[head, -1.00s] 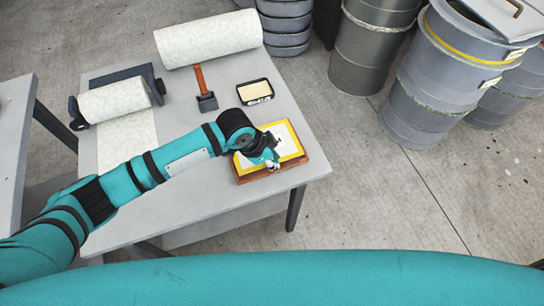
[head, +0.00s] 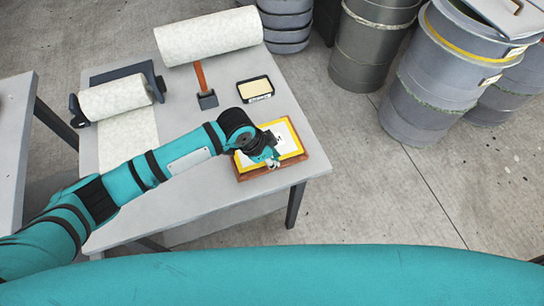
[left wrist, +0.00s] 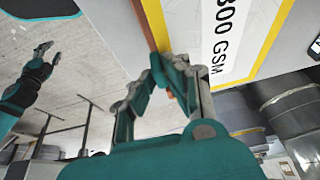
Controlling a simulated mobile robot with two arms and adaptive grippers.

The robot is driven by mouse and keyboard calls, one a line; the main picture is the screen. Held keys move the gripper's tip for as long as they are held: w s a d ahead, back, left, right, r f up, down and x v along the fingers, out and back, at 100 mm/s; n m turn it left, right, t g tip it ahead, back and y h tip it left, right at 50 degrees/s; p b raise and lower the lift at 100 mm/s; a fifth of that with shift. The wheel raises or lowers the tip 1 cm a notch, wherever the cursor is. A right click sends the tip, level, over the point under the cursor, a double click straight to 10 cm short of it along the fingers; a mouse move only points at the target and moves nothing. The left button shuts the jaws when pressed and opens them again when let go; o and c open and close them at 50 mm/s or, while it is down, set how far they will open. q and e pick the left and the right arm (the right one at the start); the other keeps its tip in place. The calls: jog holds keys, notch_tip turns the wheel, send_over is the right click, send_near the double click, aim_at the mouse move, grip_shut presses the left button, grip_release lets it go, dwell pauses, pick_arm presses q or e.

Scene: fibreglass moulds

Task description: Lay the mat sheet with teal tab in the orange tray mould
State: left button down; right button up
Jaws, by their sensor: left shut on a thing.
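My left gripper (head: 268,160) is down at the near edge of a yellow-bordered white panel on a brown-orange base (head: 274,174). In the left wrist view its fingers (left wrist: 172,72) are shut around a small teal piece, which looks like the tab of the mat sheet (left wrist: 161,72). The panel (left wrist: 240,30) reads "300 GSM" in the left wrist view.
Grey drums (head: 425,110) stand on the floor beyond.

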pick_arm(q)
jog(key=shift+r, duration=0.1)
jog(key=shift+f, duration=0.2)
dwell(0.4)
jog(key=shift+f, duration=0.65)
jog(key=shift+r, duration=0.1)
dwell(0.5)
jog(key=c, duration=1.3)
grip_release()
jog(key=shift+o, duration=0.2)
